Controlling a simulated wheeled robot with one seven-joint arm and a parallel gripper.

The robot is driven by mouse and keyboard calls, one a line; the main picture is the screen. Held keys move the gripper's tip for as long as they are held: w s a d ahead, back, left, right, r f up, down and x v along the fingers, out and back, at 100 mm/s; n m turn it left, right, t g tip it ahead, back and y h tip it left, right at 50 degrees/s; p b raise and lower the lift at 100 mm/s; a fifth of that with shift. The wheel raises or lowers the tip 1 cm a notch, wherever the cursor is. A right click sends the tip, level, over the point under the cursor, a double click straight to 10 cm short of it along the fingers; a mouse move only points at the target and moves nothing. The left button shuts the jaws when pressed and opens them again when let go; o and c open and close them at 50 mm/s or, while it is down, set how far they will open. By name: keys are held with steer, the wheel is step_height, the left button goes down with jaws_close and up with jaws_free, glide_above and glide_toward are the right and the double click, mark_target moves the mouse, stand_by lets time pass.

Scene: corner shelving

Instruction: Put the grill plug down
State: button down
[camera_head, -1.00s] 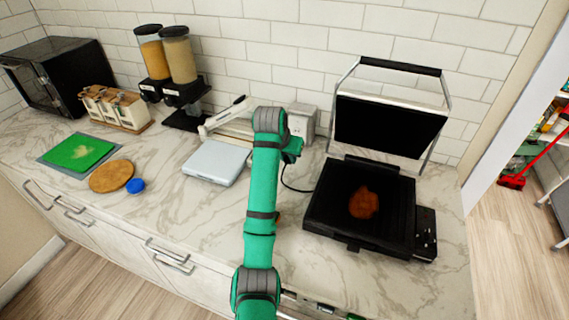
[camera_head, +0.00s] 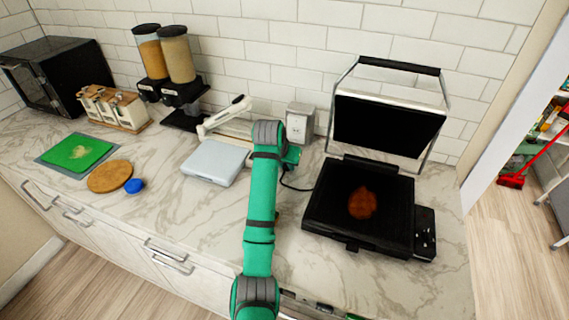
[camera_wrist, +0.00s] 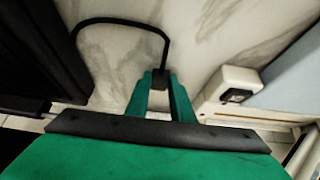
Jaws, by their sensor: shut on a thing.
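My gripper (camera_wrist: 158,82) is shut on the grill plug (camera_wrist: 161,77), a small black block between the green fingertips in the wrist view. A black cord (camera_wrist: 120,21) runs from the plug in a loop to the left. Pale marble counter lies beneath; whether the plug touches it I cannot tell. In the head view my arm hides the plug, and the gripper is mostly hidden near the wall. The open black grill (camera_head: 322,205) stands right of my arm, with a brown piece of food (camera_head: 362,203) on its plate. Its cord (camera_head: 292,187) shows beside my arm.
A grey wall outlet box (camera_head: 301,117) is behind my arm. Farther left are dispensers (camera_head: 180,62), a round board (camera_head: 109,176) and a green board (camera_head: 76,152). Bare counter lies in front of the grill.

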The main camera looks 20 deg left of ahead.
steer(key=shift+s+a+f, duration=0.2)
steer(key=shift+s+f, duration=0.05)
steer(key=c, duration=1.7)
jaws_free()
steer(key=shift+o, duration=0.8)
steer(key=shift+d+f, duration=0.1)
steer(key=shift+d, duration=0.05)
steer(key=shift+d+f, duration=0.15)
steer(key=shift+d, duration=0.35)
steer(key=shift+r, duration=0.3)
steer(key=a+v, duration=0.1)
steer(key=v, duration=1.2)
steer(key=shift+w+r, duration=0.2)
steer(key=shift+w, duration=0.1)
steer(key=shift+w+d, duration=0.1)
steer(key=shift+w, duration=0.05)
